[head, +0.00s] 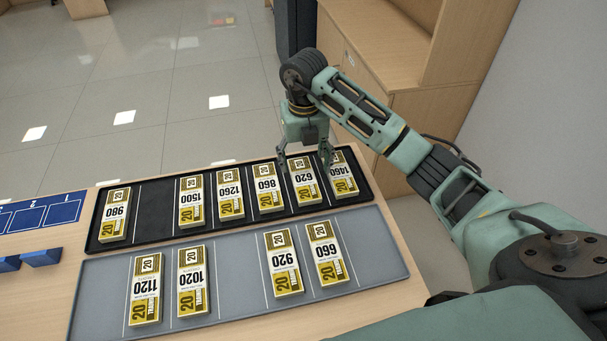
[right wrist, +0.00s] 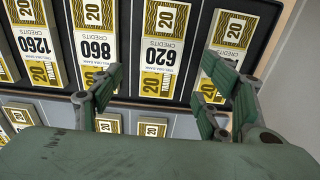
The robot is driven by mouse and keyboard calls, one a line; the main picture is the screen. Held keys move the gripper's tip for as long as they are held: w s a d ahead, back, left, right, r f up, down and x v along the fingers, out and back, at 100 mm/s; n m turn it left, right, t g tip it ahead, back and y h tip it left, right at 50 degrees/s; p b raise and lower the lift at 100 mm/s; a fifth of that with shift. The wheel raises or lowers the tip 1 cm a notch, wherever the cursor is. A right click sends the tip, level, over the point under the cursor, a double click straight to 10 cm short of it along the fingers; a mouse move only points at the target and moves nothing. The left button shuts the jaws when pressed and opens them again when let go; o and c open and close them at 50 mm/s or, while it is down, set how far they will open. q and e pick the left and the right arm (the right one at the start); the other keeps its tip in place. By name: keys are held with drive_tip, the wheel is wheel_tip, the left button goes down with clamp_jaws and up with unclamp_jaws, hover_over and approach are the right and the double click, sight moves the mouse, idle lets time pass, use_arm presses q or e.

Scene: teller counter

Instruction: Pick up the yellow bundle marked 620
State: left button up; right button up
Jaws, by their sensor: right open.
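The yellow bundle marked 620 (head: 304,181) lies in the black tray (head: 155,206), second from the right, between the 860 bundle (head: 267,187) and the 1460 bundle (head: 341,174). In the right wrist view the 620 bundle (right wrist: 158,52) shows ahead, its near end between the fingers in the picture. My right gripper (head: 305,165) is open and empty, above the far side of the black tray near the 620 bundle. In the wrist view its fingers (right wrist: 160,100) stand wide apart, one over the 860 side, one over the 1460 side. I cannot tell its height. My left gripper is not in view.
More bundles lie in the black tray: 980 (head: 116,215), 1500 (head: 191,202) and 1260 (head: 230,195). A grey tray (head: 220,280) in front holds several bundles. Blue pieces (head: 40,257) sit at left. A wooden cabinet (head: 390,95) stands behind my right arm.

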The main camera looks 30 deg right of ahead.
sight(305, 180)
drive_tip(key=shift+s+f, duration=0.2)
drive_tip(key=shift+f, duration=0.7)
wheel_tip(305, 180, down, 4)
drive_tip(key=shift+r+p, duration=0.1)
drive_tip(key=shift+p, duration=0.4)
drive_tip(key=shift+f, duration=0.2)
drive_tip(key=shift+w, duration=0.1)
drive_tip(key=c, duration=1.2)
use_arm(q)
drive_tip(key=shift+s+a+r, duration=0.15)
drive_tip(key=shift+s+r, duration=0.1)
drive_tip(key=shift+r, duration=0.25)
use_arm(e)
drive_tip(key=shift+c, duration=0.4)
drive_tip(key=shift+r, duration=0.1)
